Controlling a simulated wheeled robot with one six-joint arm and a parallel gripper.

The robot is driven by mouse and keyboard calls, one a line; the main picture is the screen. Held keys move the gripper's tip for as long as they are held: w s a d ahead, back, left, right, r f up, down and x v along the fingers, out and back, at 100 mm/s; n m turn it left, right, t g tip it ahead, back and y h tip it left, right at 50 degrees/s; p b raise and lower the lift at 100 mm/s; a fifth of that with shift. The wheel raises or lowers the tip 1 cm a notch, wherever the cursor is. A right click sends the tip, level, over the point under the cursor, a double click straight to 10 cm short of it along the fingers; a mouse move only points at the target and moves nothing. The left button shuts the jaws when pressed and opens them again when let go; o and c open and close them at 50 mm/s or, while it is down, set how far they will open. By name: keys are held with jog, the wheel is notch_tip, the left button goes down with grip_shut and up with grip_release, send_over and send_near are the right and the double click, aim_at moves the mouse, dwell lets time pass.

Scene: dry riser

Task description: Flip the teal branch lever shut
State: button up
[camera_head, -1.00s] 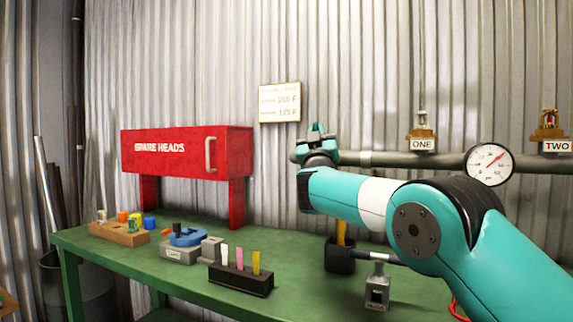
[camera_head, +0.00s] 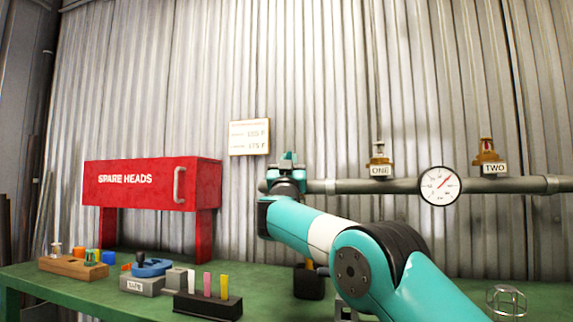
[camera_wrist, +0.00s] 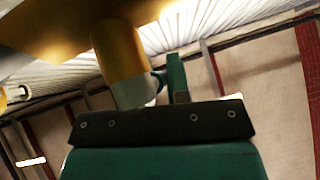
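My gripper (camera_head: 287,158) is at the left end of the grey pipe, seen small beyond my arm in the head view. In the wrist view, a brass fitting with a thick round stem (camera_wrist: 120,60) is close above the dark bolted bar of my gripper. A narrow teal upright piece (camera_wrist: 176,74) stands just right of the stem. I cannot tell whether it is the branch lever or a finger of my gripper. The lever is not clearly visible in the head view, where my wrist covers that pipe end. The finger gap is not clear, and contact cannot be judged.
The grey pipe (camera_head: 400,187) runs along the corrugated wall, with a gauge (camera_head: 439,186) and brass heads marked ONE (camera_head: 380,160) and TWO (camera_head: 488,155). A red SPARE HEADS cabinet (camera_head: 140,184) stands left on the green bench (camera_head: 100,292). Small items and racks lie below it.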

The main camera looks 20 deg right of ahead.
jog(key=o, duration=0.4)
jog(key=shift+d, duration=0.1)
jog(key=shift+f, duration=0.15)
jog(key=b+v, duration=0.7)
jog(key=v, duration=1)
jog(key=shift+f, duration=0.1)
